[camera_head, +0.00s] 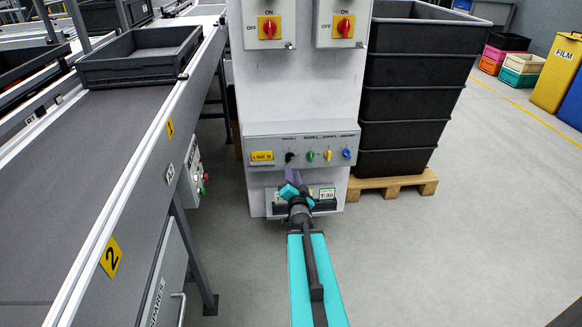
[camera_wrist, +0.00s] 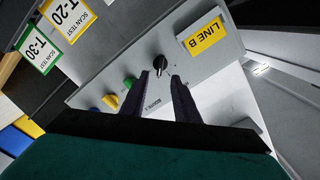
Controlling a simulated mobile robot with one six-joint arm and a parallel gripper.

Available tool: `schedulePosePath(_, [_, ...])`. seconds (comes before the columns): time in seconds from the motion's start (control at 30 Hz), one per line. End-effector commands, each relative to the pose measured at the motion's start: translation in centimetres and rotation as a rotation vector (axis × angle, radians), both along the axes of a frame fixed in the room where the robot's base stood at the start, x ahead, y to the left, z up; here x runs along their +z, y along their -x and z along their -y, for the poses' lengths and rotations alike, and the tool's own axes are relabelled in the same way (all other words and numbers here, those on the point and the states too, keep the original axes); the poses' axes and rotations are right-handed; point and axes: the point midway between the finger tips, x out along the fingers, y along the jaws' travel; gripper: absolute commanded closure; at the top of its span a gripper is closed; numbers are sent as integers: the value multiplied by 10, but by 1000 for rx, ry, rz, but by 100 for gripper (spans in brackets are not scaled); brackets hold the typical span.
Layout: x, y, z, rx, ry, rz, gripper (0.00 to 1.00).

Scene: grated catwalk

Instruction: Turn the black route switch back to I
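The black route switch (camera_head: 290,157) is a small round knob at the left of a row on the grey LINE B panel (camera_head: 270,145). In the wrist view the black switch (camera_wrist: 160,63) shows just beyond my fingertips, its pointer line too small to read. My gripper (camera_head: 293,170) is just below the switch in the head view. In the wrist view my gripper (camera_wrist: 162,76) is open, with its two dark fingers apart and nothing between them. The fingers appear short of the knob; I cannot tell the exact gap.
Green (camera_head: 310,156), yellow (camera_head: 328,155) and blue (camera_head: 347,153) knobs sit right of the black one. Two red-handled ON/OFF switches (camera_head: 268,28) are above. A conveyor (camera_head: 90,150) runs at left.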

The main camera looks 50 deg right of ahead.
Motion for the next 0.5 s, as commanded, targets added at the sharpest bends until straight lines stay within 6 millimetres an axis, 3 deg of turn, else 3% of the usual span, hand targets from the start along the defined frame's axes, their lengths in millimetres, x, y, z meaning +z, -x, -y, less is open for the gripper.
schedulePosePath(0.5, [-1, -42, 35, 0, 2, 0, 72])
